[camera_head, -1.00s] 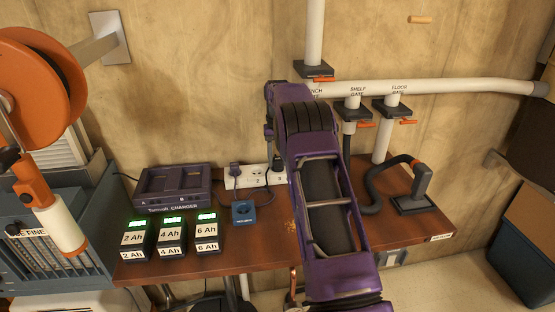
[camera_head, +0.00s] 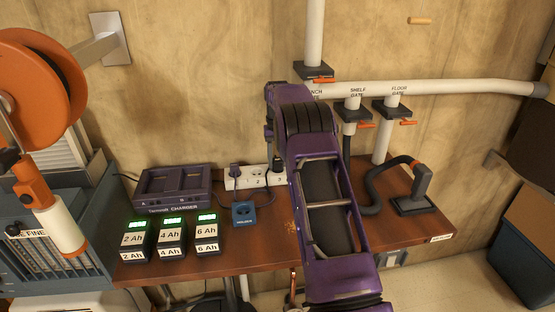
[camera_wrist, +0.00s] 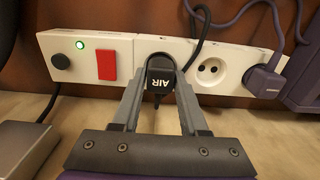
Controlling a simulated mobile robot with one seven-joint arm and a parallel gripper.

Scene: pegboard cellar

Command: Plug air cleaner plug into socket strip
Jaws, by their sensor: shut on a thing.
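The black plug marked AIR (camera_wrist: 160,75) is between the two grey fingers of my gripper (camera_wrist: 161,88), which is shut on it. The plug sits at a socket of the white socket strip (camera_wrist: 125,50), with its front against the strip's face; how deep its pins are cannot be seen. Its black cable loops upward to the right. The strip also shows in the head view (camera_head: 250,185), where my purple arm hides its right part. An empty round socket (camera_wrist: 210,70) is to the right of the plug in the wrist view.
A purple plug (camera_wrist: 263,82) fills another socket, near the charger (camera_head: 172,187). A red switch (camera_wrist: 107,65) and a green light are on the strip. A blue box (camera_head: 243,213) and several battery packs (camera_head: 170,236) stand on the bench. A hose tool (camera_head: 415,195) is at right.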

